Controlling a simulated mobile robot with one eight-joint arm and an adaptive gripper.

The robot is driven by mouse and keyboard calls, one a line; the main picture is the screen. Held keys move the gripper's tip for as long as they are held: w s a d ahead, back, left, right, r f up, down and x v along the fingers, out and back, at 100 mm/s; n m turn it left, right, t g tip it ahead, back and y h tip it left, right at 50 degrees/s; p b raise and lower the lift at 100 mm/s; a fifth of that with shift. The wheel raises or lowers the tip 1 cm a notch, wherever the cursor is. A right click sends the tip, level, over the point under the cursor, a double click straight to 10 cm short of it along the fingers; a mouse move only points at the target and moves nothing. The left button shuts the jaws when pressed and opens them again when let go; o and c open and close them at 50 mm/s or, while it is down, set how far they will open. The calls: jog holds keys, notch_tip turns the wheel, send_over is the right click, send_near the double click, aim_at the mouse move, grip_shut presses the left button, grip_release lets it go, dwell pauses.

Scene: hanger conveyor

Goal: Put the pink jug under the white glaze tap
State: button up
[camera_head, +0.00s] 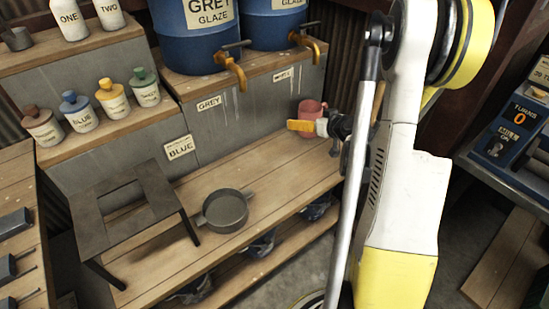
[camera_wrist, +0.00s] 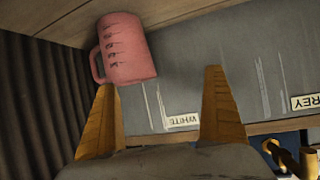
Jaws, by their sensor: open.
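The pink jug (camera_head: 314,106) stands on the wooden bench (camera_head: 270,190) close to the grey panel, below the white glaze tap (camera_head: 308,44) in the head view. I cannot tell whether it is exactly in line with the spout. The jug also shows in the wrist view (camera_wrist: 128,50), upside down there, with its handle at left. My gripper (camera_head: 296,126) is open, its yellow fingers in front of the jug in the head view. In the wrist view my gripper (camera_wrist: 159,80) has the jug beyond the left fingertip, not centred between the fingers.
The grey glaze tap (camera_head: 233,68) hangs left of the white one, below the blue barrels (camera_head: 195,40). A grey pan (camera_head: 225,210) and a dark stool-like frame (camera_head: 135,210) occupy the bench's left part. Several small jars stand on the upper left shelf (camera_head: 115,130).

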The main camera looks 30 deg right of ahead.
jog(key=s+a+r+g+y, duration=0.15)
jog(key=a+r, duration=0.25)
jog(key=a, duration=0.4)
jog(key=s+a+r+n+g, duration=0.1)
jog(key=s+a+r, duration=0.15)
jog(key=a, duration=0.45)
jog(key=s+a+r+g+y, duration=0.15)
jog(key=a+r, duration=0.25)
jog(key=a, duration=0.4)
jog(key=s+a+r, duration=0.1)
jog(key=s+a, duration=0.4)
jog(key=s, duration=0.3)
jog(key=s+a+g+h, duration=0.1)
jog(key=s+a, duration=0.4)
jog(key=s, duration=0.3)
jog(key=shift+s+r+n+g+h, duration=0.2)
jog(key=shift+r+n+g+h, duration=0.1)
jog(key=shift+r, duration=0.05)
